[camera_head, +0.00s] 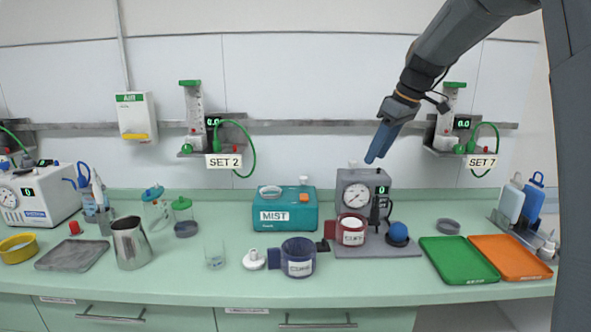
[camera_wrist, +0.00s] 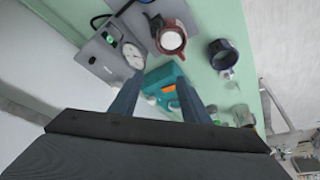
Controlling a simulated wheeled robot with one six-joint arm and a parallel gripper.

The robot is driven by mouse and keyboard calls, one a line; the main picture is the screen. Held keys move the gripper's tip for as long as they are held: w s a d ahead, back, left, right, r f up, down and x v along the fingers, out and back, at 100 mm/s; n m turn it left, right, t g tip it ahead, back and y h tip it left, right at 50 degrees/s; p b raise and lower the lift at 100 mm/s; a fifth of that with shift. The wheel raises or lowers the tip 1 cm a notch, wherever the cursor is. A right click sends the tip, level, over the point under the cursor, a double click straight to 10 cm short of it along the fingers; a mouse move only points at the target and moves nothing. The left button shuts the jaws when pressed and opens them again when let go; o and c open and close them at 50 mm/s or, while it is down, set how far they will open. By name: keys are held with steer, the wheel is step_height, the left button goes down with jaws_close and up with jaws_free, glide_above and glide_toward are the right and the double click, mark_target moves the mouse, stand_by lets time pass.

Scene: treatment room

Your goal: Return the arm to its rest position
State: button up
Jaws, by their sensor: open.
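My gripper (camera_head: 378,150) hangs in the air in front of the back wall, above the grey gauge device (camera_head: 352,185), at the end of my arm coming from the upper right. In the wrist view my gripper (camera_wrist: 160,98) shows two blue fingers standing apart with nothing held between them. The teal MIST box (camera_wrist: 163,76) shows beyond the fingers, and the gauge device (camera_wrist: 98,62) lies to their upper left. No contact with anything is visible.
The green counter (camera_head: 340,282) holds a dark red cup (camera_head: 350,230), a dark blue cup (camera_head: 298,258), a metal pitcher (camera_head: 130,243), a green tray (camera_head: 458,260) and an orange tray (camera_head: 510,257). A wall rail (camera_head: 310,127) carries flowmeters at SET 2 and SET 7, close to my arm.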

steer(key=s+f+m+h, duration=0.1)
steer(key=s+f+m, duration=0.2)
steer(key=s+f, duration=0.5)
steer(key=s+a+f+m+g+h, duration=0.1)
steer(key=s+f+m, duration=0.2)
steer(key=s+f, duration=0.5)
steer(key=s+a+f+m+g+h, duration=0.1)
steer(key=s+f+m, duration=0.2)
steer(key=s+f, duration=0.5)
steer(key=s, duration=0.9)
steer(key=shift+s+a, duration=0.2)
steer(key=shift+s, duration=0.15)
steer(key=shift+f, duration=0.1)
